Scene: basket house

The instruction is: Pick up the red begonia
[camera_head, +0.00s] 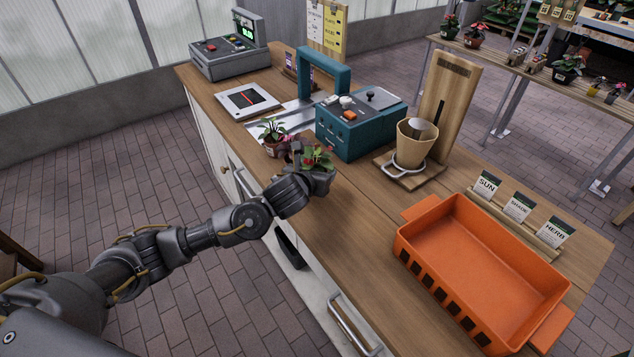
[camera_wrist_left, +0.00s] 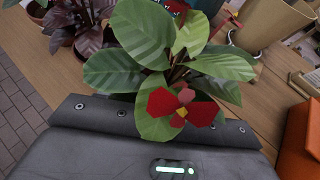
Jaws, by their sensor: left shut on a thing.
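The red begonia (camera_head: 318,156) is a small plant with green leaves and a red flower, above the wooden counter in the head view. My left gripper (camera_head: 312,172) is shut on it. In the left wrist view the begonia's red flower (camera_wrist_left: 181,108) and broad green leaves fill the middle, close to the gripper body. Its pot is hidden by the gripper and leaves. I cannot tell whether the pot touches the counter. My right gripper does not show.
Another potted plant (camera_head: 272,134) stands just behind, left of the begonia. A teal machine (camera_head: 352,138) is close on the right. A pot on a wooden stand (camera_head: 414,143) and an orange crate (camera_head: 412,222) are farther right. Bare counter (camera_head: 345,205) lies between gripper and crate.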

